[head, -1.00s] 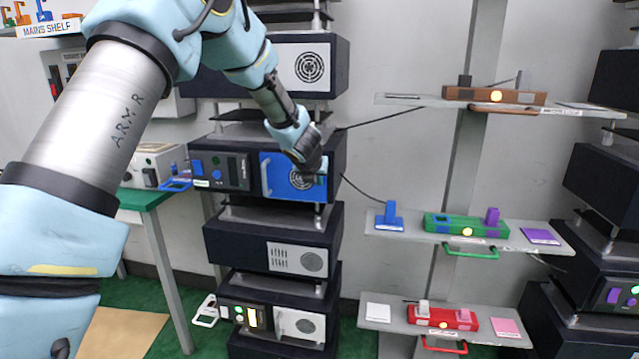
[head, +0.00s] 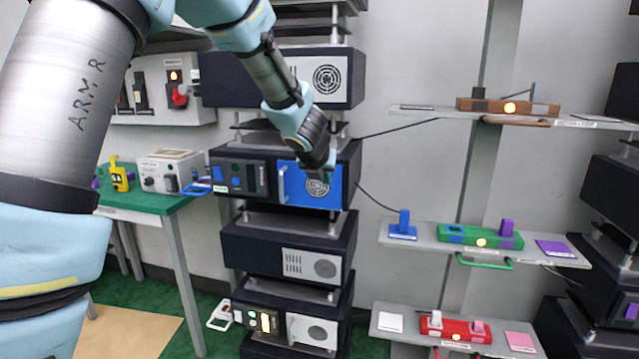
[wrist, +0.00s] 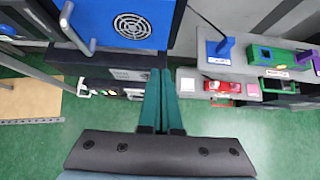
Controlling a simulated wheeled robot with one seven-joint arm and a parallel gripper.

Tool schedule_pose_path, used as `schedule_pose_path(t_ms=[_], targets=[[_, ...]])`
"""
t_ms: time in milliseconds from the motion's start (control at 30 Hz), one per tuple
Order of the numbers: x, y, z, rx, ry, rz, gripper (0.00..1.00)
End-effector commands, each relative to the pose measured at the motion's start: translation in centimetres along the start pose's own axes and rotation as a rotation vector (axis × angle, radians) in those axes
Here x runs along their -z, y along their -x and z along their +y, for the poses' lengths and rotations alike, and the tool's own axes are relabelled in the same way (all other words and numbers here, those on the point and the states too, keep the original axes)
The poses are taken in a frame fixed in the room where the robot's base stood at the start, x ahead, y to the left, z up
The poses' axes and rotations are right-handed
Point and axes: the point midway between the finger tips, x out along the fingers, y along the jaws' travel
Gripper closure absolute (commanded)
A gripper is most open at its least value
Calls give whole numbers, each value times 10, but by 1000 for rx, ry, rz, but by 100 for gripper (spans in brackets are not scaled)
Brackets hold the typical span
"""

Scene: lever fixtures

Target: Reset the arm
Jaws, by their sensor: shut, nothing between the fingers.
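My gripper (head: 329,176) is in front of the blue panel (head: 296,186) of the middle rack unit, with its fingertips pointing down. In the wrist view, my gripper (wrist: 160,76) shows two teal fingers pressed together, with nothing between them. The blue panel also shows at the top of the wrist view (wrist: 115,38), with a round vent and a grey bar handle. I cannot tell from the head view how far my fingers are from the panel. My arm, marked ARM R, stretches across the left of the head view.
Wall shelves (head: 425,263) at right hold a green fixture (head: 470,237), a red fixture (head: 455,328) and a brown fixture (head: 480,105). A green table (head: 145,207) at left bears a white box (head: 160,178) and a yellow item (head: 119,180). Green floor shows below.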

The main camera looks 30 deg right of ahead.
Motion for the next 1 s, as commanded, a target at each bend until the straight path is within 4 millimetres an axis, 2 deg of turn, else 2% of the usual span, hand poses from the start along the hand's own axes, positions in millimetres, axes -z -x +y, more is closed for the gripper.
schedule_pose_path(t_ms=[167,267,367,467,567,700,833,900,1000], targets=[[0,4,0,0,-2,0,100],[3,6,8,-2,-44,5,100],[14,15,34,-7,-213,21,100],[38,34,75,-1,-517,66,100],[78,60,119,37,-888,141,100],[148,106,170,159,-1391,263,100],[218,155,204,355,-1809,359,100],[252,180,216,476,-1991,390,100],[292,211,225,640,-2186,406,100]])
